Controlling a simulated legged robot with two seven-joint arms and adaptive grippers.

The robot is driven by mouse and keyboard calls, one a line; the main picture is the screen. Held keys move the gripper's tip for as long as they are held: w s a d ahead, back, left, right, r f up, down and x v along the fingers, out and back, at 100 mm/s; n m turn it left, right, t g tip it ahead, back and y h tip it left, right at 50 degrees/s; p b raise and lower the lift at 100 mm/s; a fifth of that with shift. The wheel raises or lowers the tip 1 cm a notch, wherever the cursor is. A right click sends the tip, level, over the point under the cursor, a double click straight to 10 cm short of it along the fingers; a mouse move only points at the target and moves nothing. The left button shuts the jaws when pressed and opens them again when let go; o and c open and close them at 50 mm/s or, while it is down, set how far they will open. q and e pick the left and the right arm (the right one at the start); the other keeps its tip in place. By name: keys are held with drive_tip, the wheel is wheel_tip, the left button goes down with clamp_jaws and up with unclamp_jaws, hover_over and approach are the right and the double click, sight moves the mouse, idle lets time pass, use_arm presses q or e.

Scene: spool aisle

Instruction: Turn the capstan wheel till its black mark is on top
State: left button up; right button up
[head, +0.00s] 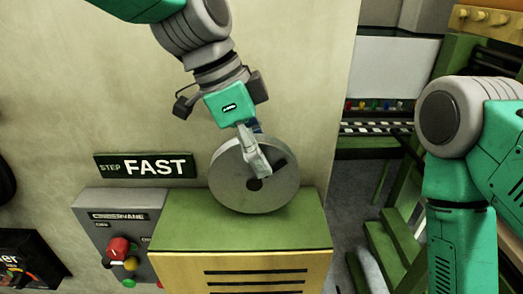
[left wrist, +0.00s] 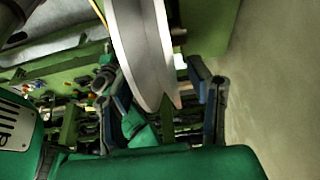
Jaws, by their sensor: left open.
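The capstan wheel (head: 228,186) is a grey disc with a dark hub, standing upright just above the green-topped yellow cabinet. A dark patch (head: 280,159) shows on its upper right face, beside my finger; it looks like the black mark, partly covered. My left gripper (head: 257,160) reaches down from above over the upper part of the wheel. In the left wrist view, the wheel's rim (left wrist: 145,45) lies between the two spread fingers of my left gripper (left wrist: 165,92), with gaps on both sides. My right arm shows at the right, but its gripper is out of view.
The green-topped yellow cabinet (head: 230,234) is below the wheel. A grey control box (head: 112,218) with a red knob (head: 117,247) stands to its left, under a FAST sign (head: 146,166). A pale wall is behind. Green steps (head: 388,245) are at right.

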use_arm(q)
drive_tip(key=shift+w+d+f, duration=0.1)
drive_tip(key=shift+w+f, duration=0.1)
drive_tip(key=shift+f, duration=0.25)
drive_tip(key=shift+s+r, duration=0.1)
clamp_jaws()
drive_tip(key=shift+a+h+b, duration=0.45)
drive_tip(key=shift+h+b, duration=0.75)
drive_tip(key=shift+b, duration=0.45)
drive_tip(key=shift+a+h+b, duration=0.5)
drive_tip(key=shift+h+b, duration=0.7)
drive_tip(key=shift+b, duration=0.45)
drive_tip(key=shift+a+h+b, duration=0.45)
drive_tip(key=shift+h+b, duration=0.75)
drive_tip(key=shift+b, duration=0.45)
drive_tip(key=shift+r, duration=0.1)
